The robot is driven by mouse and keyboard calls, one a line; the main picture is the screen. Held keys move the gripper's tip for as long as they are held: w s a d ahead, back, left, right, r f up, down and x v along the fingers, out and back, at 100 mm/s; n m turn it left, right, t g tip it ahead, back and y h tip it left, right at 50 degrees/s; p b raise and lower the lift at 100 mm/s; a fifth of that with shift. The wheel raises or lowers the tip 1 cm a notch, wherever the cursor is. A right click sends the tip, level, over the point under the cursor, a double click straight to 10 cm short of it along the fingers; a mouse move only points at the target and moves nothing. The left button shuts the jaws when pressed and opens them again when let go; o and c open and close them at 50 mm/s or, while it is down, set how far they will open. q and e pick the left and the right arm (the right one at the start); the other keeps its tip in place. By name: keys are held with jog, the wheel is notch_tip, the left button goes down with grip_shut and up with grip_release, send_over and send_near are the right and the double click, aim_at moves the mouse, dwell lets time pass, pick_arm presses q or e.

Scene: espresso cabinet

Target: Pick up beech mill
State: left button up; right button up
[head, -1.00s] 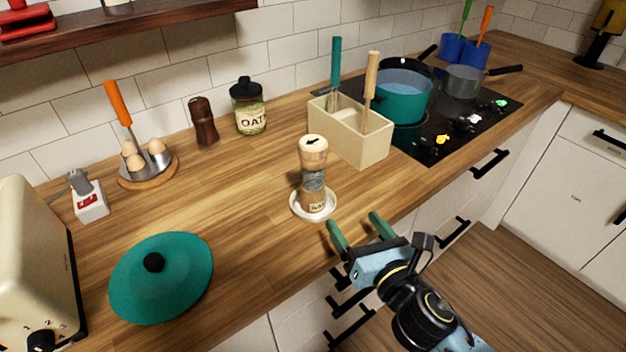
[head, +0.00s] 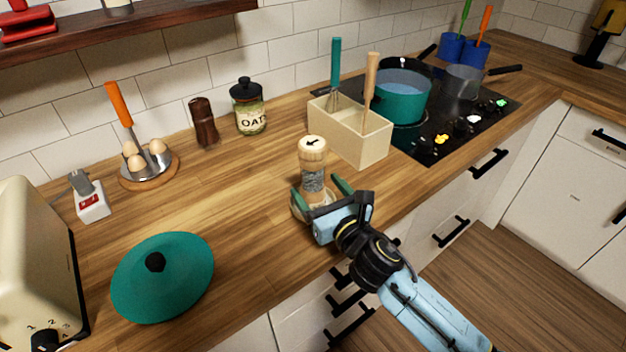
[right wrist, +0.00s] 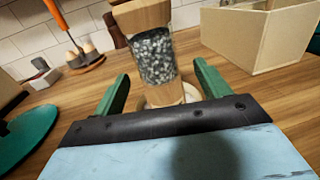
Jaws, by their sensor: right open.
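The beech mill (head: 312,163) stands upright on a small white saucer (head: 297,213) near the counter's front edge. It has a pale wooden top and a clear middle with dark grains; its lower part is hidden behind my gripper in the head view. My right gripper (head: 320,190) is open, with its green fingers on either side of the mill's lower part. In the right wrist view the mill (right wrist: 155,55) stands between and just beyond the fingers (right wrist: 160,85), with gaps on both sides. My left gripper is not in view.
A cream utensil box (head: 365,145) stands close behind and right of the mill. A teal lid (head: 185,285) lies at the front left. A dark brown mill (head: 203,122) and an oat jar (head: 249,115) stand near the wall.

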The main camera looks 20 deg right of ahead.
jog(key=w, duration=0.2)
jog(key=shift+w+a, duration=0.35)
jog(key=shift+w, duration=0.05)
jog(key=c, duration=1.3)
jog(key=shift+r, duration=0.1)
jog(key=shift+c, duration=0.3)
